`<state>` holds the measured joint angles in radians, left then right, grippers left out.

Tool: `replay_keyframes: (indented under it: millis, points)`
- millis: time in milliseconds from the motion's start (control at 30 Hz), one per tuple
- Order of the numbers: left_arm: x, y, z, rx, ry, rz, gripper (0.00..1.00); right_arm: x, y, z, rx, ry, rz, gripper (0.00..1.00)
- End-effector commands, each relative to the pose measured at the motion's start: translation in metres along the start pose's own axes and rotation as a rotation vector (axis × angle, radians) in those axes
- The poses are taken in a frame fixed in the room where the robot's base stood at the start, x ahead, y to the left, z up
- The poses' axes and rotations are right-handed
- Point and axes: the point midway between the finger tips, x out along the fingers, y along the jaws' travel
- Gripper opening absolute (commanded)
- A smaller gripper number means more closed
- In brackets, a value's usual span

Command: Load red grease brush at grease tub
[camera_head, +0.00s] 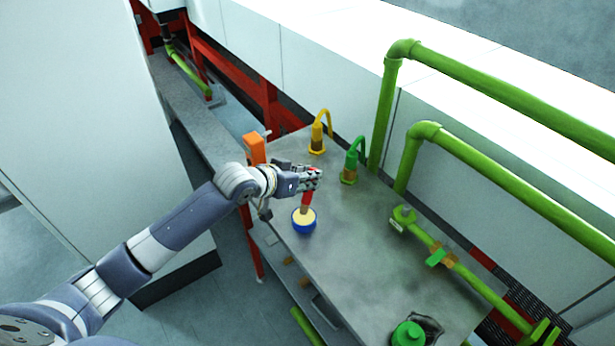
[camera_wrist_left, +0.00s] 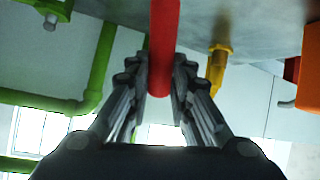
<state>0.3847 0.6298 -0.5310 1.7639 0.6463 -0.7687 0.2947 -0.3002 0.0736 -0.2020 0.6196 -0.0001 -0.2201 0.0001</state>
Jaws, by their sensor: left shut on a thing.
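The red grease brush (camera_head: 306,200) is held upright in my left gripper (camera_head: 312,178). Its lower end is at the grease tub (camera_head: 303,228), a blue round tub with pale yellow grease, standing near the left edge of the grey table. I cannot tell how deep the brush tip sits in the grease. In the left wrist view the red handle (camera_wrist_left: 162,45) runs between the two fingers of the left gripper (camera_wrist_left: 160,85), which are shut on it. The right gripper does not show.
A yellow hooked tool (camera_head: 317,140) and a green hooked tool (camera_head: 350,165) stand behind the tub. An orange block (camera_head: 254,149) is at the table's left edge. Green pipes (camera_head: 480,155) run along the right. A green-lidded container (camera_head: 408,334) is at the front. The table's middle is clear.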

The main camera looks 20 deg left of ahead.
Motion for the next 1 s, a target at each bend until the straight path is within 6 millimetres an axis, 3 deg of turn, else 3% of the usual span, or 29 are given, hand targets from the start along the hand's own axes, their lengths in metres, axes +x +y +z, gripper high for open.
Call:
replay_keyframes:
  millis: [1000]
  points:
    - [0.0063,-0.0015,0.0096,0.000,0.000,0.000,0.00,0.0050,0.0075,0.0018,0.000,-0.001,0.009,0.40]
